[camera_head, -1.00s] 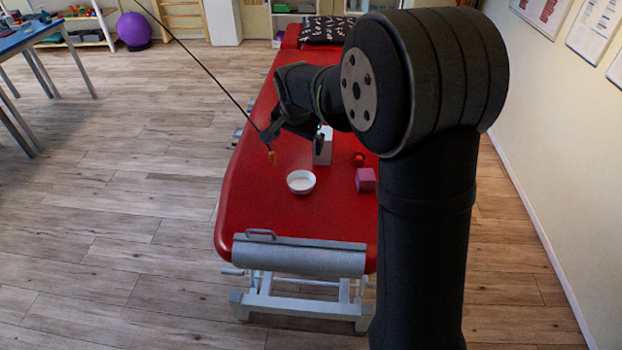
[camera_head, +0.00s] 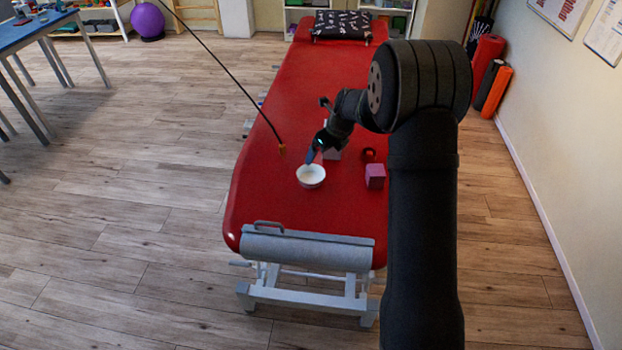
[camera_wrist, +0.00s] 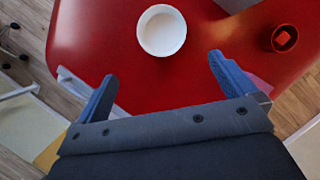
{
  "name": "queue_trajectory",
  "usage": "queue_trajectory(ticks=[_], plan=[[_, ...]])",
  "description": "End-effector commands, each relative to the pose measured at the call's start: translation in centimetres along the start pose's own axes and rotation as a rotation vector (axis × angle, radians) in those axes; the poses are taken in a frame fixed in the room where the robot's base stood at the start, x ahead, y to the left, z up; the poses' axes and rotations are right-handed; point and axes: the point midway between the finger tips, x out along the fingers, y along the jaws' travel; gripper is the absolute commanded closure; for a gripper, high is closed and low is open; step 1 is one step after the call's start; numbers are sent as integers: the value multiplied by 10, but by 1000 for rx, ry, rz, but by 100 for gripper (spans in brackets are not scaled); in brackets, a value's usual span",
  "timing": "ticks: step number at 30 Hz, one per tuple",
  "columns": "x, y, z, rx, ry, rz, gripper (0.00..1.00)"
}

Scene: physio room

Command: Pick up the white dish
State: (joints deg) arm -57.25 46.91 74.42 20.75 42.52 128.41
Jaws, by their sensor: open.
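The white dish (camera_head: 311,176) is a small round bowl that stands upright on the red treatment table (camera_head: 270,205). In the wrist view the dish (camera_wrist: 162,31) lies beyond the fingertips, roughly midway between them, and looks empty. My gripper (camera_head: 311,156) is at the far side of the dish in the head view, just above its rim. In the wrist view my gripper (camera_wrist: 162,66) has its two blue fingers spread wide with nothing between them.
A pink-purple cube (camera_head: 375,176) stands right of the dish.

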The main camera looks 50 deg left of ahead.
Motion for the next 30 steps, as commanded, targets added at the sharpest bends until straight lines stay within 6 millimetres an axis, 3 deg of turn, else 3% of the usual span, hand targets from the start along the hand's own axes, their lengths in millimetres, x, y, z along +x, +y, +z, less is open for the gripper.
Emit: queue_trajectory(ticks=[12,23,30], plan=[[83,1,-1,-5,3,2,0],[112,0,-1,-6,3,1,0],[144,-2,-2,-7,3,1,0]])
